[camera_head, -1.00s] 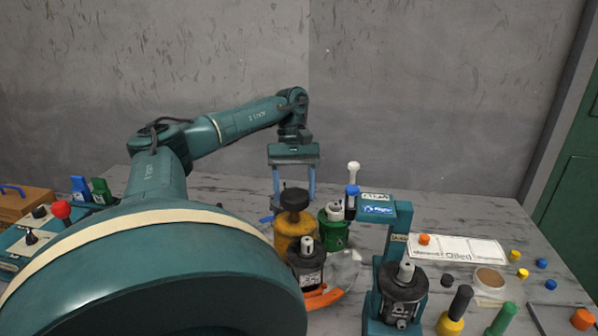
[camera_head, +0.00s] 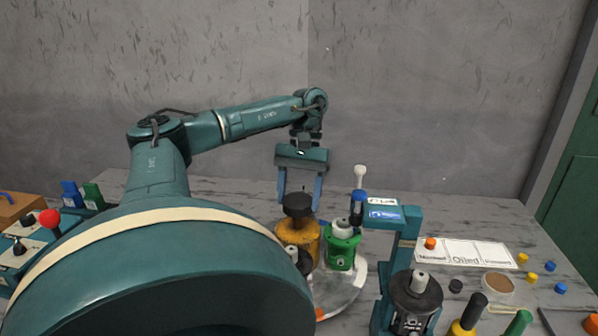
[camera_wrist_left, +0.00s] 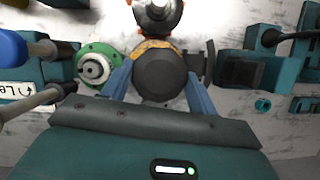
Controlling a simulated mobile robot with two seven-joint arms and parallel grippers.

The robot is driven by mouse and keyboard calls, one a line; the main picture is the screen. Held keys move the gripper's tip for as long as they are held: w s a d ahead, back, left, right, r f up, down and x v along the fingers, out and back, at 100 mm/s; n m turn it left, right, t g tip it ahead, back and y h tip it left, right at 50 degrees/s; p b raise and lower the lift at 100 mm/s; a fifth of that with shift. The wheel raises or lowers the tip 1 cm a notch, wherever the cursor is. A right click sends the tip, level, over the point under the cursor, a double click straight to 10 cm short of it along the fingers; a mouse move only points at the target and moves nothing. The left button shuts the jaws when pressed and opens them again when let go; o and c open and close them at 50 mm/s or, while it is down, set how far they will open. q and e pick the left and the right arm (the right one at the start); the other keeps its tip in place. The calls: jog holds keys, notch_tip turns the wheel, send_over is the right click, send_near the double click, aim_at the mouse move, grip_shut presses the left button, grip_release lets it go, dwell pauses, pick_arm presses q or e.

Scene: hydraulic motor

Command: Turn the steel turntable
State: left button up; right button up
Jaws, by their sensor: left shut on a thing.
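The steel turntable (camera_head: 350,287) is a pale round disc, partly hidden behind my arm in the head view. On it stand a yellow motor (camera_head: 310,243) with a black knob (camera_head: 297,205), a green motor (camera_head: 343,250) and a dark motor (camera_head: 292,258) mostly hidden by my arm. My left gripper (camera_head: 299,196) points down, its blue fingers on either side of the yellow motor's top. My right gripper is out of view.
A white label card (camera_head: 465,252) and small coloured caps lie farther right. A control box with a red knob (camera_head: 50,217) is at left.

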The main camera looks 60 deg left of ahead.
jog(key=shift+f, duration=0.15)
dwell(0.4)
pick_arm(q)
jog(key=o, duration=1.4)
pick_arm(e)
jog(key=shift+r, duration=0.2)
pick_arm(q)
jog(key=shift+r, duration=0.1)
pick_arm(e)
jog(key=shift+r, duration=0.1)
pick_arm(q)
jog(key=p+v, duration=0.5)
jog(key=shift+r, duration=0.3)
jog(key=p+v, duration=0.1)
jog(key=p, duration=0.1)
jog(key=shift+w+a+r+p, duration=0.2)
jog(key=shift+w+r+p, duration=0.05)
jog(key=shift+r+p, duration=0.15)
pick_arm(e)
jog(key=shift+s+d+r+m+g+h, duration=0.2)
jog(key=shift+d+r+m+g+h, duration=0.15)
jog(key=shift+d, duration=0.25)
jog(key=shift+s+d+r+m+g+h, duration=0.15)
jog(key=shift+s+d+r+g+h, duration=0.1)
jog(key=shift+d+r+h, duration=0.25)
pick_arm(q)
jog(key=shift+f, duration=0.1)
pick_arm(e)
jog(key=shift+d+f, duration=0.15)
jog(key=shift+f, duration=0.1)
